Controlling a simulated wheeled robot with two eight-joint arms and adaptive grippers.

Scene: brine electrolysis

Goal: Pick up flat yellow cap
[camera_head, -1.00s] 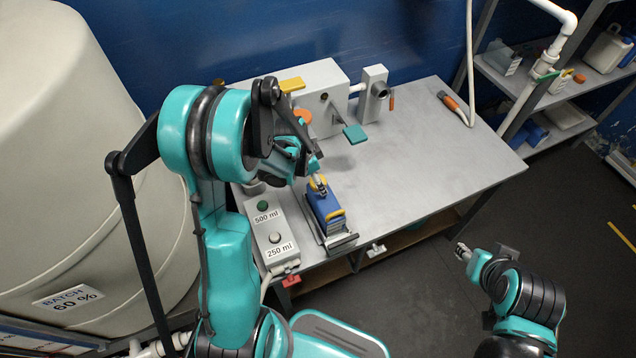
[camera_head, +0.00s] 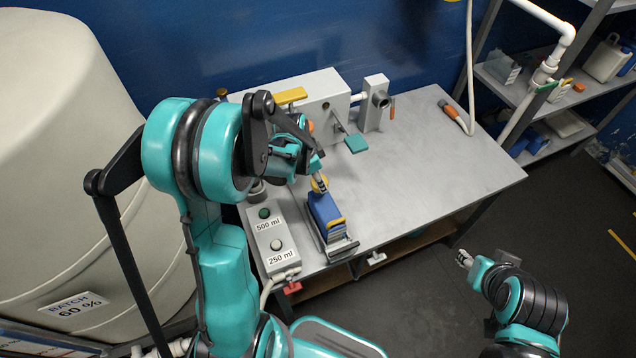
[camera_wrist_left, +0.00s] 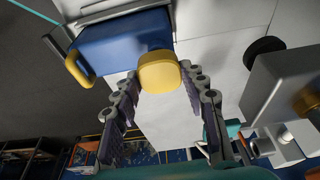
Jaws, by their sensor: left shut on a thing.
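The flat yellow cap (camera_wrist_left: 159,73) sits between the fingertips of my left gripper (camera_wrist_left: 161,76) in the left wrist view, and the gripper is shut on it. The cap also shows small in the head view (camera_head: 319,184), at the far top end of the blue container (camera_head: 323,210). The blue container has a yellow handle (camera_wrist_left: 78,70). I cannot tell whether the cap still touches the container. My left arm hides part of the bench behind it. My right gripper (camera_head: 463,258) is off the bench at the right, over the floor; its jaws are too small to read.
The container stands in a grey holder (camera_head: 342,249) at the bench's front edge. A button box (camera_head: 269,240) is left of it. A grey machine (camera_head: 322,89) with a teal paddle (camera_head: 357,144) stands behind.

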